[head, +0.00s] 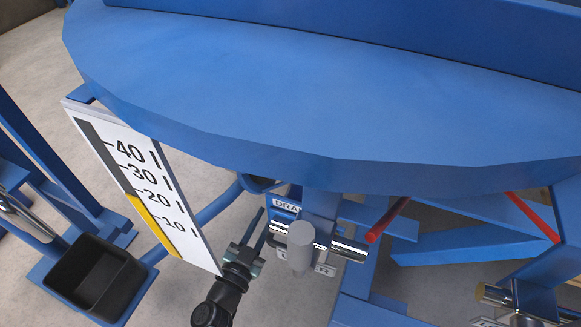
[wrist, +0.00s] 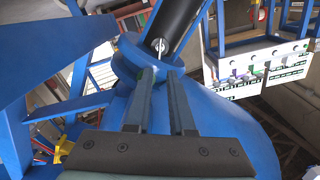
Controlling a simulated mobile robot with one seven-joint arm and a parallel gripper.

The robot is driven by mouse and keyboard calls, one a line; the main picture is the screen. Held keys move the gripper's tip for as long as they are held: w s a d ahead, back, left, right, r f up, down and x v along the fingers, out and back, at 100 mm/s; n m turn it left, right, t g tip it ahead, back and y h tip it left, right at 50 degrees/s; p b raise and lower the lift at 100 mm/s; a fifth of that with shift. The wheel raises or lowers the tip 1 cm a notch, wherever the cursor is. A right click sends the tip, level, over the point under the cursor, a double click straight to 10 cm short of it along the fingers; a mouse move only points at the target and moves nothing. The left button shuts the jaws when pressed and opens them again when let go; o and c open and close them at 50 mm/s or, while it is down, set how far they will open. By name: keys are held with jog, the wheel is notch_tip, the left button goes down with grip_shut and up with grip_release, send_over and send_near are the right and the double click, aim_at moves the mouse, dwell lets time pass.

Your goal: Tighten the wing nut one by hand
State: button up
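My gripper (head: 260,226) is at the lower middle of the head view, below the rim of the large blue vessel (head: 330,90). In the wrist view its two grey fingers (wrist: 160,72) stand apart with a gap between them, and nothing is held. Just beyond the fingertips is a small bright metal piece (wrist: 160,45), at the lower end of a black cylinder (wrist: 182,22) above a rounded blue part (wrist: 130,78). I cannot tell whether this piece is the wing nut. No wing nut can be made out for certain in the head view.
A grey cylinder (head: 300,246) and shiny metal bars stand right of my gripper. A white level scale (head: 122,160) and a black bin (head: 92,277) are to the left. A red bar (head: 386,220) and blue frame beams (head: 465,243) are to the right.

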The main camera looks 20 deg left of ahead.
jog(key=w+b, duration=0.8)
jog(key=w, duration=0.4)
jog(key=shift+w+d, duration=0.2)
jog(key=shift+d, duration=0.05)
grip_shut()
